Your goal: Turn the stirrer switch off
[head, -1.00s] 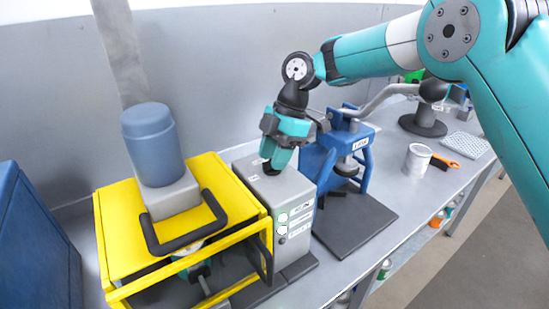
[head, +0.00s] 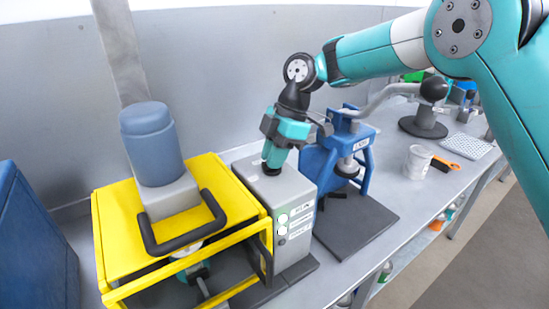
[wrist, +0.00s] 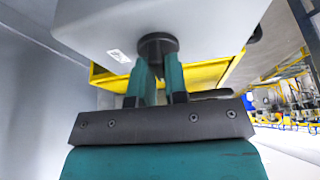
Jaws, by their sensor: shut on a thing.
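The stirrer's grey control box (head: 296,190) stands beside the yellow guard frame, with a round black knob (head: 271,170) on its top. In the wrist view the knob (wrist: 157,45) shows as a dark disc at the fingertips. My gripper (head: 272,163) points down at the knob from above, and its two teal fingers (wrist: 157,72) are closed on it, one on each side. The fingers partly hide the knob, and its turned position cannot be read. The box front has pale round lights (head: 282,224) and labels.
The yellow frame (head: 115,205) with a blue-grey motor (head: 152,145) and black handle is at left. A blue press (head: 352,150) stands close to the right of the box. A white cup (head: 418,162) and orange-handled brush (head: 445,163) lie further right.

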